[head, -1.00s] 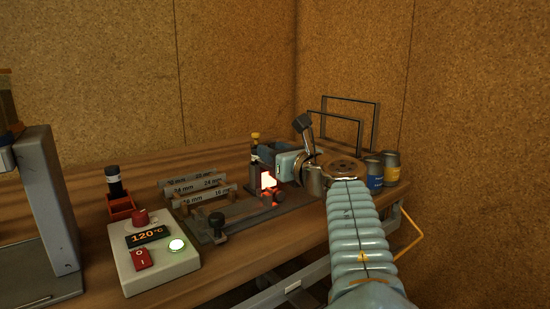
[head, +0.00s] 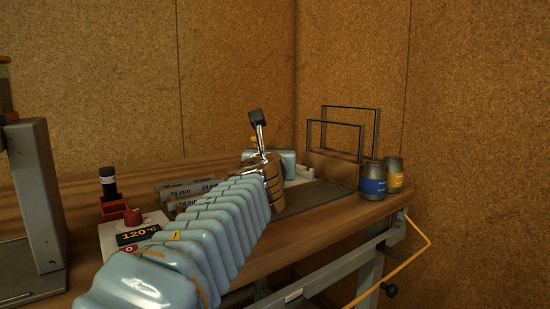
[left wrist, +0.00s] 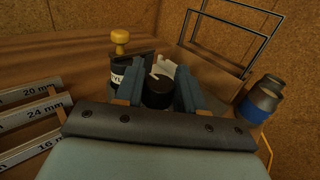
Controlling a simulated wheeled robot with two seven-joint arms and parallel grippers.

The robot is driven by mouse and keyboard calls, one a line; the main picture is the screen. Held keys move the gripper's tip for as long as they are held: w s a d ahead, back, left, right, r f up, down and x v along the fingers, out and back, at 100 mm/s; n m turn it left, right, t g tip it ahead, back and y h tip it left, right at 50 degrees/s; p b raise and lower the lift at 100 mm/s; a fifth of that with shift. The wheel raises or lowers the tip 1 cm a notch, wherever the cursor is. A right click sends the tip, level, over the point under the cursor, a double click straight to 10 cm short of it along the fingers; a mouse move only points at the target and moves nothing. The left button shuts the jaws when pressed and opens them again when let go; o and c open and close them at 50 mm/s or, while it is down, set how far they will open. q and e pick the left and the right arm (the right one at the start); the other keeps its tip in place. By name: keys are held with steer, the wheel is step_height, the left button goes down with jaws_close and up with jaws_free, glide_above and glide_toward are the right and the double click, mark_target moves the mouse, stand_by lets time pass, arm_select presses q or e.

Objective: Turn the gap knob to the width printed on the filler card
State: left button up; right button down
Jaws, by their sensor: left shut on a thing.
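My left gripper (left wrist: 158,95) is shut on a black round knob (left wrist: 158,92), seen top-on between its two dark blue fingers in the left wrist view. In the head view my left arm hides the fingertips and most of the jig. I cannot read any scale or setting on the knob. A dark cylinder (left wrist: 119,78) with a partly hidden white label stands just left of the fingers. A white piece (left wrist: 162,68) shows behind the knob. I cannot pick out the filler card for certain. My right gripper is not in view.
Labelled bars in a rack (left wrist: 35,112) read 20, 24 and 16 mm. A control box (head: 137,237) shows 120°C. Two black frames (head: 345,125) stand at the back right, beside a blue-labelled can (head: 373,180) and a yellow-labelled can (head: 396,172). A yellow-topped post (left wrist: 119,38) stands near the fingers.

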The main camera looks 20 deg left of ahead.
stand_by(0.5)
arm_select(q)
steer(key=o, duration=0.9)
steer(key=shift+o, duration=0.2)
steer(key=s+d+p, duration=0.1)
steer(key=s+p, duration=0.2)
steer(key=s, duration=1)
steer(key=shift+s+d+p, duration=0.35)
